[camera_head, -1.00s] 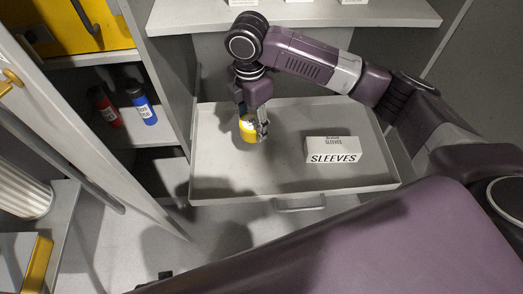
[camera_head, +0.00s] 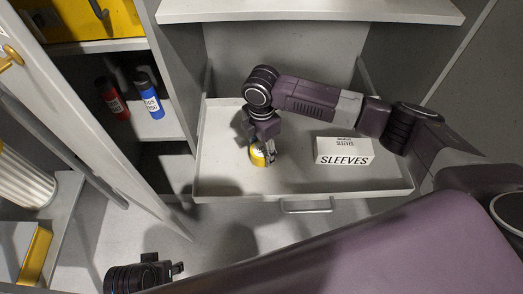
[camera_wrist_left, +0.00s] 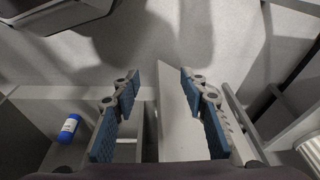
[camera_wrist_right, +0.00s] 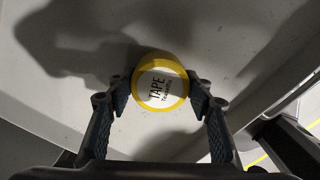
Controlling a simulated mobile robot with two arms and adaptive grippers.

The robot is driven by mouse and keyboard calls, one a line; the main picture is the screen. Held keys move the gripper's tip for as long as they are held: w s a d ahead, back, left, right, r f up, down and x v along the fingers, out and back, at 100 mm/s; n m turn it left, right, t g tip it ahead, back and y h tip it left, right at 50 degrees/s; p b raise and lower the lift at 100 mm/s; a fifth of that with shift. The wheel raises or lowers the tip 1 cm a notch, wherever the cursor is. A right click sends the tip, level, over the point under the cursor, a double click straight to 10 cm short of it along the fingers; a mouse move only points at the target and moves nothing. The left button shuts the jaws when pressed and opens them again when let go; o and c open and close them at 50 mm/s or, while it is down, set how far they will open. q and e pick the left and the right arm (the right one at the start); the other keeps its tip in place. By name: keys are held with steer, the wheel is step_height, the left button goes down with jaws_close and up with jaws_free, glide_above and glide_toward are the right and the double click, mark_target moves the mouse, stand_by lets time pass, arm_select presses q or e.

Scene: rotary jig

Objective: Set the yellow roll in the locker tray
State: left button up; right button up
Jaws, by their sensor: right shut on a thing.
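The yellow roll (camera_head: 258,157) has a white face marked TAPE, which shows in the right wrist view (camera_wrist_right: 161,84). My right gripper (camera_head: 262,152) is shut on it, one finger at each side, low over the left part of the pulled-out locker tray (camera_head: 300,186). I cannot tell whether the roll touches the tray floor. My left gripper (camera_wrist_left: 158,88) is open and empty, its blue-padded fingers wide apart. In the head view a part of my left arm shows at the bottom left.
A white SLEEVES box (camera_head: 343,151) stands in the right part of the tray. A red bottle (camera_head: 112,98) and a blue bottle (camera_head: 149,94) stand on the shelf to the left. An open locker door (camera_head: 88,135) slants at the left. A shelf (camera_head: 310,10) is above the tray.

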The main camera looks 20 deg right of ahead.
mark_target(261, 150)
arm_select(q)
steer(key=shift+f, duration=0.1)
arm_select(e)
steer(key=o, duration=1.2)
steer(key=shift+o, duration=0.2)
arm_select(q)
steer(key=shift+f, duration=0.1)
arm_select(e)
steer(key=shift+r, duration=0.3)
arm_select(q)
step_height(261, 150, down, 10)
steer(key=s+p, duration=0.2)
steer(key=p, duration=0.1)
steer(key=shift+s+r+g, duration=0.2)
steer(key=shift+s+g, duration=0.1)
steer(key=shift+s, duration=0.1)
arm_select(e)
step_height(261, 150, up, 12)
steer(key=shift+f, duration=0.2)
arm_select(q)
steer(key=shift+a, duration=0.1)
